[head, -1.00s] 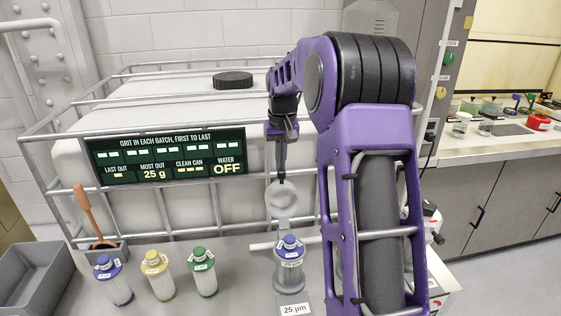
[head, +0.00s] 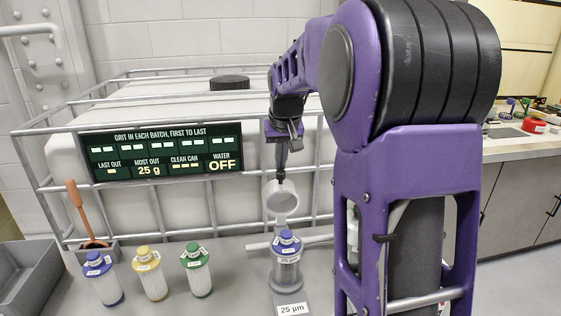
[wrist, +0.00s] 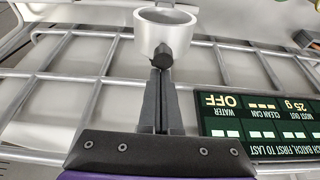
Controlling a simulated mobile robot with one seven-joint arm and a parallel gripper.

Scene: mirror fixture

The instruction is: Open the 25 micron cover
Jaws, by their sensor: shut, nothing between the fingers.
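The 25 µm station has a label (head: 291,309) at its front. A clear canister (head: 287,272) with a blue top stands upright behind the label. A light grey round cover (head: 269,199), ring-like from here, stands raised above and behind the canister. In the wrist view the cover (wrist: 182,35) shows as a short cup with a dark knob (wrist: 161,56) on its near side. My gripper (head: 281,180) points down at the cover's upper edge. In the wrist view my gripper (wrist: 161,75) has its fingers together and empty, right at the knob; contact cannot be told.
Blue-, yellow- and green-topped cartridges (head: 150,274) stand to the left on the bench. A brush (head: 78,205) stands in a small holder, beside a grey tray (head: 20,280). A caged white tank carries the sign (head: 162,151), reading water OFF. A grey bar crosses behind the canister.

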